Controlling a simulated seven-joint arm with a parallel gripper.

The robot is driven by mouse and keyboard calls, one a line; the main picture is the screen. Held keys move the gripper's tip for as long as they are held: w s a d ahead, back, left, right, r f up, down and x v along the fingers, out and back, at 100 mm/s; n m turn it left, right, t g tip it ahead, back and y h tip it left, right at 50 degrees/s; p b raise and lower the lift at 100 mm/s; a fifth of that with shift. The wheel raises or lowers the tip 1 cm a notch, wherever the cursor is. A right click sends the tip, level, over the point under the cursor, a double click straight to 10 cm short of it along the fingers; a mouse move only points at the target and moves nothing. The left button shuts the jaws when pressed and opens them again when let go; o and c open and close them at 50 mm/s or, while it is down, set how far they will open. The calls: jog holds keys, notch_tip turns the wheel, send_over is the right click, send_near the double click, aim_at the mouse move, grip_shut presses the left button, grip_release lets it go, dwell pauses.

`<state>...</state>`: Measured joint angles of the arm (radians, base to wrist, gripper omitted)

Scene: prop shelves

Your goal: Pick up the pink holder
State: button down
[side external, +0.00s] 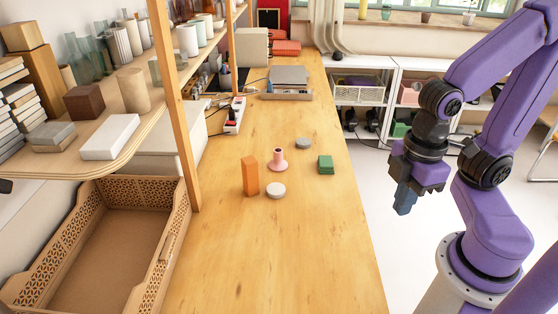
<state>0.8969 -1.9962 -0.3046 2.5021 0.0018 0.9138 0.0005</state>
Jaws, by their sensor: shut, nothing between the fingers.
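The pink holder (278,161) stands upright on the wooden table, with a wide round base and a narrow neck. An orange block (250,175) stands to its left and nearer the camera. A pale round disc (275,190) lies just in front of it. My gripper (404,207) hangs pointing down beyond the table's right edge, well apart from the holder. Its fingers are shut and empty.
A green block (325,165) and a grey disc (303,143) lie right of the holder. A wooden crate (160,262) and a loaded shelf (130,128) with an upright post (175,105) border the left. The table's front (285,260) is clear.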

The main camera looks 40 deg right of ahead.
jog(key=c, duration=0.6)
grip_release()
jog(key=shift+c, duration=0.2)
